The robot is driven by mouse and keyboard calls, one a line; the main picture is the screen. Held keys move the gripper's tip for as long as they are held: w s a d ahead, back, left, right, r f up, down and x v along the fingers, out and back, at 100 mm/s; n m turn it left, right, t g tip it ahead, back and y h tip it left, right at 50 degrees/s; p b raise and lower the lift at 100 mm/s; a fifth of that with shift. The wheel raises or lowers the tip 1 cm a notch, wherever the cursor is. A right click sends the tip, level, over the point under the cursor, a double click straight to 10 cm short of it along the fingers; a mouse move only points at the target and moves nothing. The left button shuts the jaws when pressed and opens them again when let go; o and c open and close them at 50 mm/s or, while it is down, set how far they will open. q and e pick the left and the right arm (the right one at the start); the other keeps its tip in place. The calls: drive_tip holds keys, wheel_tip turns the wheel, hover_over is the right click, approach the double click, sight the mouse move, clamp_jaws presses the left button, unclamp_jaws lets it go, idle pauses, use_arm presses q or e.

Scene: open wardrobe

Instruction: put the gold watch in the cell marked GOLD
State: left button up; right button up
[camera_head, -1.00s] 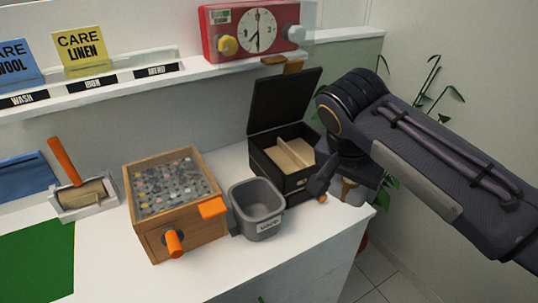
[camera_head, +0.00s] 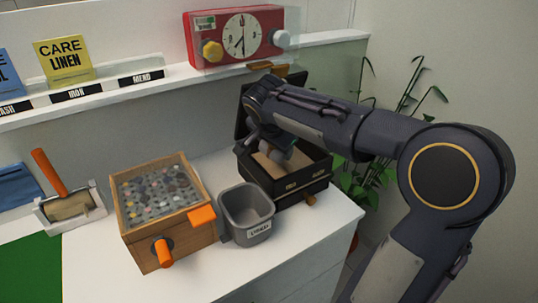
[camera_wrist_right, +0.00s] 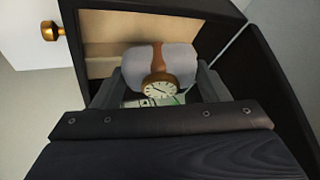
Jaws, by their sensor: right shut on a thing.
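The black watch box (camera_head: 302,196) stands open at the right of the counter, its lid up behind it. Small pale labels on its front rim are too small to read surely. The gold watch (camera_wrist_right: 160,90) has a pale dial and a brown strap around a light grey cushion (camera_wrist_right: 178,56). My right gripper (camera_head: 280,150) reaches down into the box from above. In the right wrist view the gripper (camera_wrist_right: 160,82) is shut on the cushioned watch, one finger on each side, beside a tan inner wall. Which cell lies below it is hidden. My left gripper is not in view.
A grey bin (camera_head: 247,215) stands just left of the box. A wooden case of buttons (camera_head: 133,224) with orange handles is farther left. A red clock (camera_head: 240,38) stands on the shelf behind. Bare white counter lies in front.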

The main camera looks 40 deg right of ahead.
sight(269, 152)
drive_tip(key=f, duration=0.2)
drive_tip(key=shift+w+f, duration=0.3)
drive_tip(key=shift+f, duration=0.05)
drive_tip(key=shift+w+d+f+g+p, duration=0.15)
drive_tip(key=shift+w+f+g+p, duration=0.25)
drive_tip(key=shift+w+g+p, duration=0.55)
drive_tip(key=shift+n+g+p, duration=0.3)
drive_tip(key=shift+g+p, duration=0.15)
drive_tip(key=shift+p, duration=0.2)
drive_tip(key=shift+f+g+y, duration=0.25)
drive_tip(key=shift+g+y, duration=0.05)
drive_tip(key=shift+g, duration=0.1)
drive_tip(key=shift+s+f, duration=0.1)
drive_tip(key=shift+f, duration=0.75)
drive_tip(key=shift+f, duration=0.15)
drive_tip(key=o, duration=0.8)
